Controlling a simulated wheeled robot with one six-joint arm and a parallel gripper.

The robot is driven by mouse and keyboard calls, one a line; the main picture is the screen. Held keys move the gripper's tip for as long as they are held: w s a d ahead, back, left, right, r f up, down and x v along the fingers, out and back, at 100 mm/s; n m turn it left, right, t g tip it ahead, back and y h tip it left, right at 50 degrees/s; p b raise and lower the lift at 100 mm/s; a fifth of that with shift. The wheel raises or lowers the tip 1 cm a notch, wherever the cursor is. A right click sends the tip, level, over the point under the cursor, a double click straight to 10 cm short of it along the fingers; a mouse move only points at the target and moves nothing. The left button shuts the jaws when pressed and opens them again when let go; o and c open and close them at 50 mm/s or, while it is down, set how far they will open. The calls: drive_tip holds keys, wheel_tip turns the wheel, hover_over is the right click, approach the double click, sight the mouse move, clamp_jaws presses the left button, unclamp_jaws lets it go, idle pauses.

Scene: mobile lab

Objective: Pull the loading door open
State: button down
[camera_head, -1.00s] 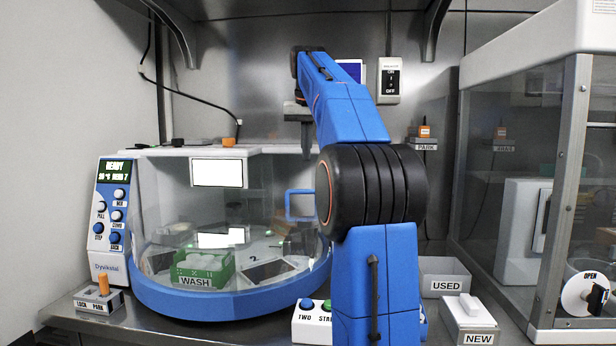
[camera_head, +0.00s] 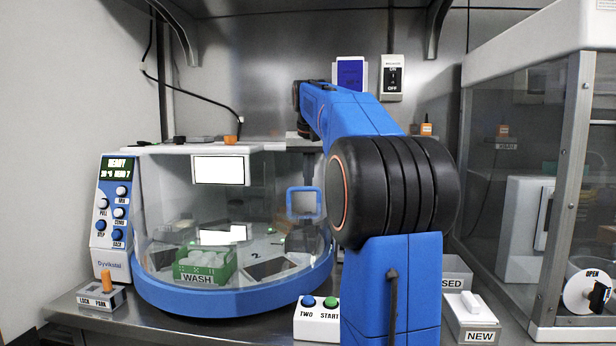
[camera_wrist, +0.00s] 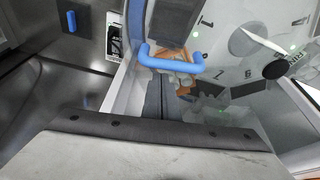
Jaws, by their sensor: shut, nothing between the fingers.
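The machine's clear curved front has a loading door (camera_head: 270,190) with a blue loop handle (camera_head: 305,217) toward its right side. In the wrist view the blue handle (camera_wrist: 170,63) crosses the upper middle.
A green WASH rack (camera_head: 205,266) is behind the clear front. The TWO/START button box (camera_head: 316,322) stands before the machine. The NEW box (camera_head: 473,318) and a glass-sided cabinet (camera_head: 520,190) are at right. A LOCK/PARK block (camera_head: 103,297) is at left.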

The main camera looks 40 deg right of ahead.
drive_tip(key=shift+s+a, duration=0.2)
drive_tip(key=shift+s, duration=0.05)
idle(0.3)
